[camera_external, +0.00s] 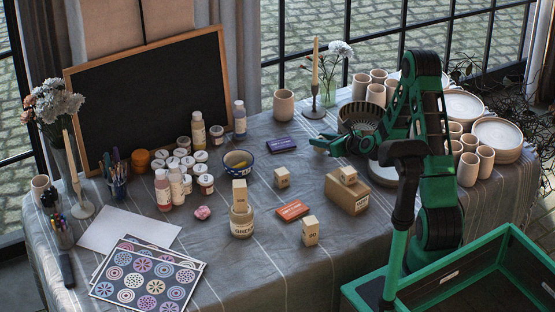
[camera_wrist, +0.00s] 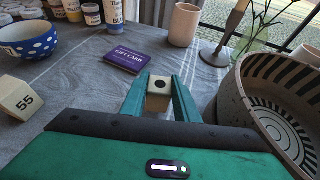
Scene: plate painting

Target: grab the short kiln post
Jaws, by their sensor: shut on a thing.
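My gripper (camera_wrist: 159,92) is shut on a small pale square-ended kiln post (camera_wrist: 160,82) with a dark round spot on the face toward the camera. Its number is hidden, so I cannot tell its length. In the external view my gripper (camera_external: 323,146) is low over the table, left of the striped bowl, and the post cannot be made out there. Another post (camera_external: 282,177) stands on the table; it shows marked 55 in the wrist view (camera_wrist: 18,97). More posts stand on the jar (camera_external: 239,190), on the cardboard box (camera_external: 348,175), and near the front, marked 80 (camera_external: 310,232).
The striped bowl (camera_wrist: 255,110) is close on the right of my gripper. A purple gift card (camera_wrist: 127,59) lies just ahead to the left. A beige cup (camera_wrist: 184,25) and a candlestick (camera_wrist: 215,54) stand beyond. The polka-dot bowl (camera_wrist: 25,42) is at far left.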

